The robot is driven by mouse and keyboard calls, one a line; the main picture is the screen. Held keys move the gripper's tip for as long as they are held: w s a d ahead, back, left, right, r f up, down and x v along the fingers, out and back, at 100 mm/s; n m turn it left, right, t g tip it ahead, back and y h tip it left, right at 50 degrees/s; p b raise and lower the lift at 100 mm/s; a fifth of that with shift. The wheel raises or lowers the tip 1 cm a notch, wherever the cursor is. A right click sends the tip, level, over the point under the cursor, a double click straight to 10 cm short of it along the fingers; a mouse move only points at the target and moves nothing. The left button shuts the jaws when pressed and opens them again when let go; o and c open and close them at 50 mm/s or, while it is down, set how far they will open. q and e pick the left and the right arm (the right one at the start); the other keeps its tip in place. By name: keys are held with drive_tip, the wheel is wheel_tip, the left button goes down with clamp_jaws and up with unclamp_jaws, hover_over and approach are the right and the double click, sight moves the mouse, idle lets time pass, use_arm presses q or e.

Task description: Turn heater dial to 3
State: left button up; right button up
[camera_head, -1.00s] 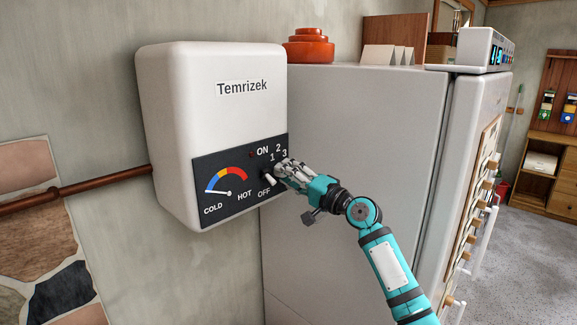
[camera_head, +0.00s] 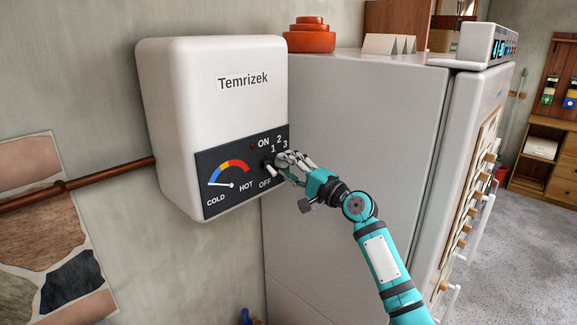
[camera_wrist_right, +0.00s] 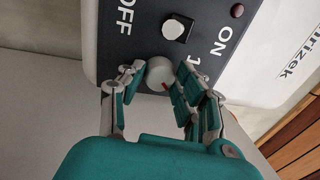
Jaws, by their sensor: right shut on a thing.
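The white heater (camera_head: 215,70) hangs on the wall, with a dark panel bearing a coloured gauge (camera_head: 227,173), ON and OFF labels and the numbers 1, 2, 3. The gauge needle lies by COLD. My right gripper (camera_head: 284,163) is at the panel's right edge, just below the numbers, and its fingers hide the dial in the head view. In the right wrist view the round grey dial (camera_wrist_right: 160,71) sits between the fingertips of my right gripper (camera_wrist_right: 158,77), which is shut on it. A red mark shows on its lower edge. My left gripper is not in view.
A toggle switch (camera_head: 270,171) sits left of my fingers and shows beside the dial in the wrist view (camera_wrist_right: 177,29). The fridge (camera_head: 350,130) stands right behind my arm. A copper pipe (camera_head: 80,184) runs left of the heater.

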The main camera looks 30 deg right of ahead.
drive_tip(key=o, duration=0.9)
drive_tip(key=shift+d, duration=0.1)
drive_tip(key=v, duration=1.2)
